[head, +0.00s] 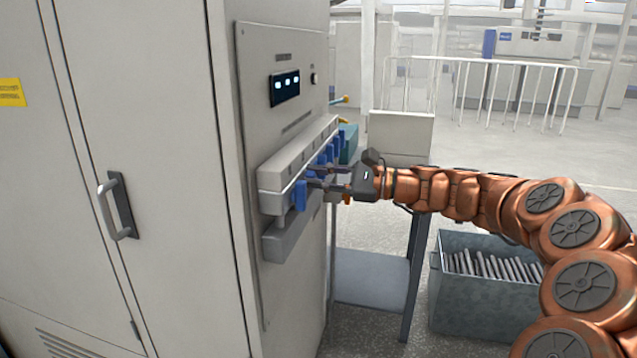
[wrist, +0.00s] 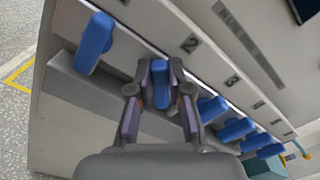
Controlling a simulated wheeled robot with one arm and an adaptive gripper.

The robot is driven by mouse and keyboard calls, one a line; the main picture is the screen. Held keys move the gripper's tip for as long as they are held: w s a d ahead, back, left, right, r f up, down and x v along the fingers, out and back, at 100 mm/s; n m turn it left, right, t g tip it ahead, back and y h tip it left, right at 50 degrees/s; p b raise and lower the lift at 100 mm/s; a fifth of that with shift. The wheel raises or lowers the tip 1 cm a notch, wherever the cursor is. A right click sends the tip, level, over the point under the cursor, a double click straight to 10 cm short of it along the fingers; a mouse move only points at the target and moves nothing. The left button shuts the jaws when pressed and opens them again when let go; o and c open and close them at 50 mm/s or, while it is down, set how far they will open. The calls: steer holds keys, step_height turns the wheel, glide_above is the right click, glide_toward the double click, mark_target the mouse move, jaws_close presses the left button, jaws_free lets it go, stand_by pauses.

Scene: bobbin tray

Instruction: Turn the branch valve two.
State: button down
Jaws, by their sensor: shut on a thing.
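The branch valves are a row of blue handles on a light grey manifold (head: 275,175) on the cabinet's side face. My gripper (head: 312,178) reaches the row from the right. In the wrist view its two fingers (wrist: 160,78) are closed around the second blue handle (wrist: 160,94), just beside the printed number 2 (wrist: 190,45). The fingers cover parts of that handle's sides. The first blue handle (wrist: 94,42) is free to the left; it also shows in the head view (head: 300,196). The third handle (wrist: 211,109) lies close to the right finger.
More blue handles (wrist: 237,130) continue to the right in the wrist view. A grey ledge (head: 285,238) runs below the manifold. A display (head: 285,87) sits above. A grey bin of rods (head: 485,300) stands on the floor under my arm.

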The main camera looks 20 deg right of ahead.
steer(key=shift+s+a+f+n+b, duration=0.1)
steer(key=shift+f+n+b, duration=0.15)
steer(key=shift+n+b, duration=1.25)
steer(key=shift+s+a+f+n+b, duration=0.1)
steer(key=shift+f+n+b, duration=0.2)
steer(key=shift+n+b, duration=1.15)
steer(key=shift+s+f+n+b, duration=0.1)
steer(key=shift+f+n+b, duration=0.15)
steer(key=shift+n+b, duration=1.25)
steer(key=shift+n+p, duration=0.55)
steer(key=shift+n, duration=0.1)
steer(key=c, duration=1.1)
jaws_free()
steer(key=shift+d+r, duration=0.1)
steer(key=v, duration=1.2)
